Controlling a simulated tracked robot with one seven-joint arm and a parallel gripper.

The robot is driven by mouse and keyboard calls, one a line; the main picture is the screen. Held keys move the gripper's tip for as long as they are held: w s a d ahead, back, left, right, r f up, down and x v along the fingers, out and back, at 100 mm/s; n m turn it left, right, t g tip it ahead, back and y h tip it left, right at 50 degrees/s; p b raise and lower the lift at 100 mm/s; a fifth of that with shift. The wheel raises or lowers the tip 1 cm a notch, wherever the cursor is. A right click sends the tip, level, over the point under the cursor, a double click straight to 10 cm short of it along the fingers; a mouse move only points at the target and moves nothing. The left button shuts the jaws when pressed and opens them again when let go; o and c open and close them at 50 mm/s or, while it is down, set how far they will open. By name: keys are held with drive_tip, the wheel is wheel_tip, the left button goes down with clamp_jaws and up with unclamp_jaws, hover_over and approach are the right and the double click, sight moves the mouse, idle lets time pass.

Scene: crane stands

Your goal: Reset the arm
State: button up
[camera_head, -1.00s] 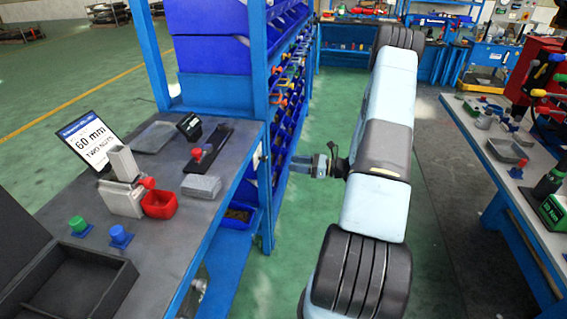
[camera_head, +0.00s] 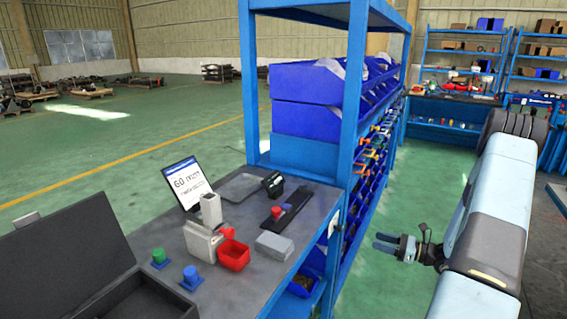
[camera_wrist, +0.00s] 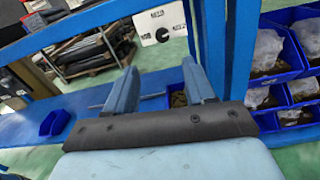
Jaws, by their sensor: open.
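My arm hangs along the right side of the head view. My gripper (camera_head: 384,243) points left, over the green aisle floor beside the blue rack. In the wrist view my gripper (camera_wrist: 162,92) shows two blue-grey fingers spread apart with nothing between them. It is open and empty. A blue rack post and a lower shelf lie beyond the fingers in that view.
Green floor (camera_head: 400,190) lies clear between rack and arm.

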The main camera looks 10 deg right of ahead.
drive_tip(key=s+a+r+n+g+h, duration=0.2)
drive_tip(key=s+a+r+n+g, duration=0.25)
drive_tip(key=a+r+n, duration=0.5)
drive_tip(key=s+a+r+n+g+h, duration=0.35)
drive_tip(key=a+r+n+g, duration=0.2)
drive_tip(key=r, duration=0.75)
drive_tip(key=s+a+r+n+t+h, duration=0.2)
drive_tip(key=s+r+n+h, duration=0.2)
drive_tip(key=s+r, duration=0.3)
drive_tip(key=s+a+r+n+t+h, duration=0.2)
drive_tip(key=s+r+n+h, duration=0.3)
drive_tip(key=s, duration=0.7)
drive_tip(key=shift+s+r+n+t, duration=0.25)
drive_tip(key=shift+r+n+t, duration=0.6)
drive_tip(key=shift+r, duration=0.6)
